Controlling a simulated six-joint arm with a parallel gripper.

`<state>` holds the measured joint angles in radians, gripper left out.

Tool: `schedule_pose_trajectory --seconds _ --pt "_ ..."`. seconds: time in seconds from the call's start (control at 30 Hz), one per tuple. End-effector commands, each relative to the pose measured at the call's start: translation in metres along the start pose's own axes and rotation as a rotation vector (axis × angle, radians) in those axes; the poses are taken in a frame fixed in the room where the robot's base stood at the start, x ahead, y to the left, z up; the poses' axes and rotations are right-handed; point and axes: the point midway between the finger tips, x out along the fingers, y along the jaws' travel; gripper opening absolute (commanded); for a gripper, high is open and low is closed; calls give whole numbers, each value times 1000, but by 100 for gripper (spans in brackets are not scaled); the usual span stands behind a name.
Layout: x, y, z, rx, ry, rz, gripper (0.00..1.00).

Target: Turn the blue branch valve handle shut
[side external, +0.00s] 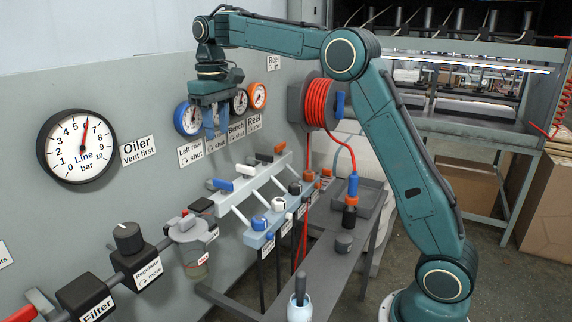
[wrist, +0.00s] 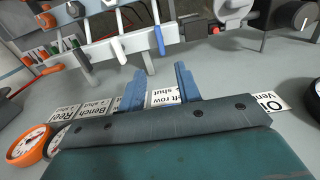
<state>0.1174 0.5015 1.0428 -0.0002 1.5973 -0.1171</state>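The blue branch valve handle (side external: 221,185) is at the near left end of the manifold, close to the wall in the side view. In the wrist view it shows as a narrow blue bar (wrist: 159,40), beyond my fingertips and between them from left to right. My gripper (side external: 215,128) hangs higher than the handle, in front of the wall gauges, pointing down. In the wrist view its two blue fingers (wrist: 160,80) are spread with a gap between them. It is empty and apart from the handle.
White (side external: 246,169), black (side external: 264,157) and orange (side external: 281,148) handles stand farther along the manifold. A front block (side external: 263,235) carries several knobs. The oiler (side external: 192,250) and regulator (side external: 137,264) lie nearer. A red hose reel (side external: 318,102) is behind. Air around my gripper is clear.

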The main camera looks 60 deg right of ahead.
Motion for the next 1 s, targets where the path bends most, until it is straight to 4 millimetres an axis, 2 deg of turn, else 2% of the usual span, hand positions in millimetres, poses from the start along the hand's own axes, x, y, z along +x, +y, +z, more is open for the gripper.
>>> schedule_pose_trajectory --seconds 0.37,1.0 --pt "28 0 1 0 -2 0 34" --pt "118 0 1 0 -3 0 34"
